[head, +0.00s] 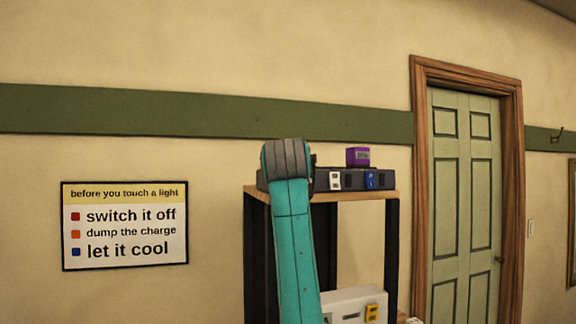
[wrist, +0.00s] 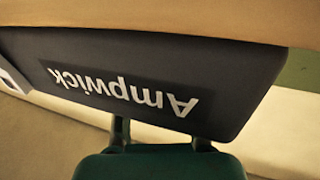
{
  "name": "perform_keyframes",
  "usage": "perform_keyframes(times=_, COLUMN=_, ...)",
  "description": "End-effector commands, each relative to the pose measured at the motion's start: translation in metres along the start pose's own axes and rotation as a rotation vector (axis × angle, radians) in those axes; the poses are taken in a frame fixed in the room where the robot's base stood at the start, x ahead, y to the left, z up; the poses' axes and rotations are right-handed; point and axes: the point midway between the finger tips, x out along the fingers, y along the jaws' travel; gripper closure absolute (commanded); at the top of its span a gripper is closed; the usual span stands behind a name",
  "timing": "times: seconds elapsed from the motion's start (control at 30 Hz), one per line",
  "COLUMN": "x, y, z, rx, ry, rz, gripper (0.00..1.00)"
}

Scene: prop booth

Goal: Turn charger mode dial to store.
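A long dark unit (head: 322,182) stands on the wooden top of a black-legged stand in the head view. It carries a white block (head: 335,181) and a blue block (head: 371,180) on its front. In the wrist view a dark casing (wrist: 225,105) fills the middle, with "Ampwick" upside down in white letters. No mode dial can be made out in either view. My gripper (wrist: 160,133) shows at the bottom of the wrist view, its two fingers apart and nothing seen between them. In the head view my teal arm hides part of the dark unit.
A purple box (head: 358,156) sits on top of the dark unit. A white box (head: 352,304) with a yellow block (head: 372,312) is on a lower level of the stand (head: 391,250). A sign (head: 125,259) hangs left; a door (head: 465,200) is right.

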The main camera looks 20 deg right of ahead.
Motion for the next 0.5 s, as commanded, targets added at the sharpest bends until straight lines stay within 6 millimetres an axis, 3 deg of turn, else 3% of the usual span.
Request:
perform_keyframes(times=0.37, x=-0.002, y=0.0, z=0.0, rx=0.0, ry=0.0, rz=-0.001, gripper=0.44)
perform_keyframes(times=0.5, x=-0.015, y=0.0, z=-0.001, rx=0.001, ry=0.003, rz=-0.001, gripper=0.44)
